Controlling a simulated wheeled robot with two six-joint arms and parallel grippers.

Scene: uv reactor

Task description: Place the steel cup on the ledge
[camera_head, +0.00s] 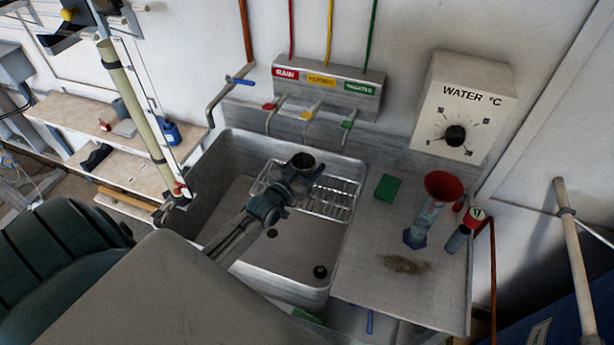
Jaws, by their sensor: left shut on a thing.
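The steel cup (303,161) is a small dark-mouthed cup over the sink basin. My left gripper (301,177) reaches in from the lower left and is shut on it; the fingers hide much of its body. The cup looks upright, in front of the wire rack. A flat steel ledge (365,265) lies to the right of the basin, apart from the cup. I cannot tell whether this or the narrow strip behind the basin is the task's ledge. My right gripper is not in view.
The basin (215,160) holds a wire rack (335,196). Taps with coloured handles hang over its back. A green sponge (387,188), a red funnel (444,186) and a brown stain (404,264) are on the right-hand ledge. The ledge's front left is clear.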

